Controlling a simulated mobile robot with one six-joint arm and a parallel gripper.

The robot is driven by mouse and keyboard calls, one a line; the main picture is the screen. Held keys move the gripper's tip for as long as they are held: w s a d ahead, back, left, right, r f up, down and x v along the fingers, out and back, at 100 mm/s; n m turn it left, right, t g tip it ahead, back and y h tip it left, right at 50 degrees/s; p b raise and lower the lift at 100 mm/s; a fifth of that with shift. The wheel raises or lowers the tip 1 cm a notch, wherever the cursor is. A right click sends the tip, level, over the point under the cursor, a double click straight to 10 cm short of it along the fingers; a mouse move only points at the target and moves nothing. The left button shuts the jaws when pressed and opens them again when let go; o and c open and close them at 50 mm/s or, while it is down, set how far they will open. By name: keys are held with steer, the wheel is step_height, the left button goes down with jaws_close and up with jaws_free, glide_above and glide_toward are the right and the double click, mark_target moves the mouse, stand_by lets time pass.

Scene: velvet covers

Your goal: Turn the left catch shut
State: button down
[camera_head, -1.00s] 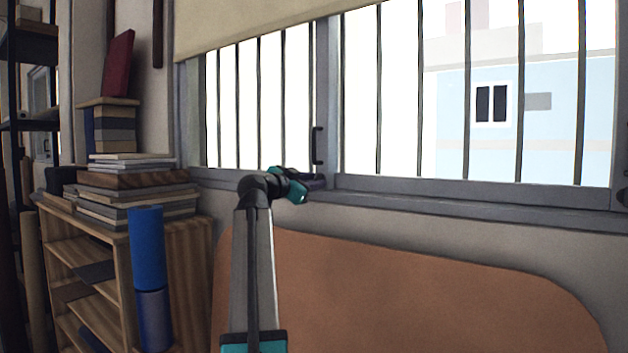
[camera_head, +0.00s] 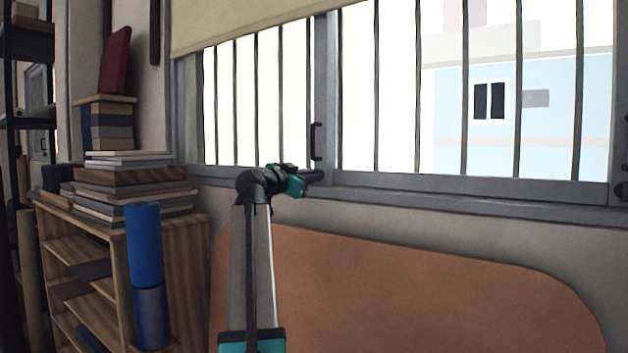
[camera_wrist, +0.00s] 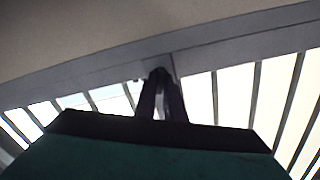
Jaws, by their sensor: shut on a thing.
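My gripper (camera_head: 316,176) is at the window's lower rail, below the middle post. Its dark fingers reach right from the teal wrist part. In the wrist view the two fingers (camera_wrist: 160,82) come together at their tips, around a small dark piece that I take to be the left catch (camera_wrist: 159,72). The fingers hide most of the catch, so its exact angle cannot be told. Another dark catch (camera_head: 621,190) sits on the rail at the far right, apart from my gripper.
A dark upright handle (camera_head: 316,141) is on the middle post just above my gripper. Vertical bars stand across the window. A wooden shelf (camera_head: 185,262) with stacked books and a blue cylinder (camera_head: 145,245) is at left. A brown rounded panel (camera_head: 420,290) lies below the sill.

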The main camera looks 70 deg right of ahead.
steer(key=shift+a+f+n+b, duration=0.15)
steer(key=shift+n+b, duration=0.95)
steer(key=shift+n, duration=1.1)
steer(key=c, duration=1.8)
jaws_free()
steer(key=shift+w, duration=0.1)
steer(key=shift+c, duration=0.2)
steer(key=b+v, duration=0.3)
steer(key=v, duration=1)
steer(key=shift+a, duration=0.35)
